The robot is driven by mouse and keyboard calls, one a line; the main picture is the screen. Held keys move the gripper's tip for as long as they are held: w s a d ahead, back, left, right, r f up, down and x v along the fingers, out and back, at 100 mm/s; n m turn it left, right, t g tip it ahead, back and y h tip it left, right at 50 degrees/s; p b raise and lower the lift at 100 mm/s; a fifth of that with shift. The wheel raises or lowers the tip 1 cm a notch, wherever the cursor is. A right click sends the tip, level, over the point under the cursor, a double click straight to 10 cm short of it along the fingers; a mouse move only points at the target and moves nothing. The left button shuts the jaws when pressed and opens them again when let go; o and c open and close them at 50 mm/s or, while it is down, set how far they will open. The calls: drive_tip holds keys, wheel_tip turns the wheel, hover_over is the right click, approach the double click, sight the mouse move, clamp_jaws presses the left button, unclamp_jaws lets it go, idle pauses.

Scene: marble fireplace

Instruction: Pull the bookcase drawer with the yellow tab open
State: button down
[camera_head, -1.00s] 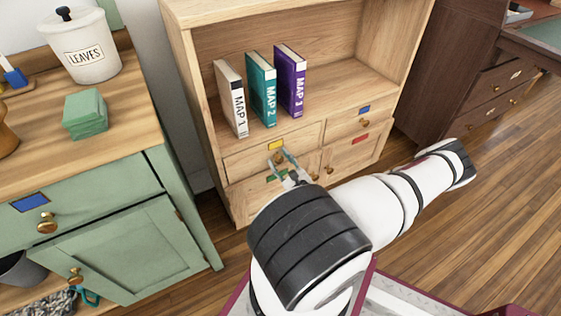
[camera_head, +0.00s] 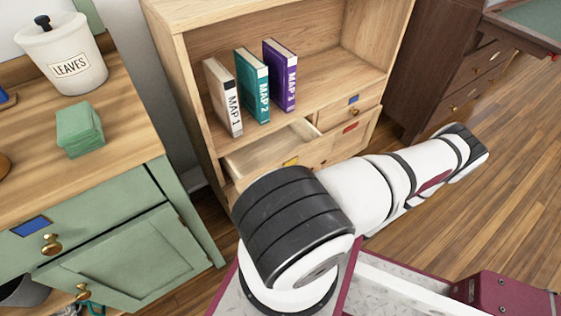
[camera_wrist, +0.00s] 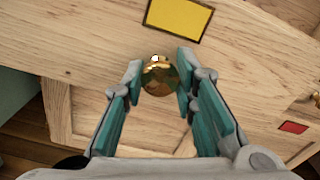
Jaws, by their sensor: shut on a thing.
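The wooden bookcase (camera_head: 183,95) has a drawer (camera_head: 258,157) with a yellow tab (camera_head: 291,160). The drawer stands pulled out, and its empty inside shows from above in the head view. In the wrist view the yellow tab (camera_wrist: 178,18) is at the top, with a round brass knob (camera_wrist: 160,77) below it on the drawer front. My gripper (camera_wrist: 160,70) is shut on this knob, one teal finger at each side. In the head view my arm hides the gripper and the knob.
A blue-tab drawer (camera_head: 347,110) and a red tab (camera_head: 350,128) are right of the open drawer. Three map books (camera_head: 266,80) stand on the shelf above. A green cabinet (camera_head: 120,245) stands close at the left. Wooden floor (camera_head: 470,200) is clear at the right.

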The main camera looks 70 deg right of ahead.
drive_tip(key=v, duration=0.6)
drive_tip(key=shift+a, duration=0.15)
drive_tip(key=c, duration=1.3)
unclamp_jaws()
drive_tip(key=shift+s, duration=0.15)
drive_tip(key=v, duration=1.2)
drive_tip(key=shift+f, duration=0.1)
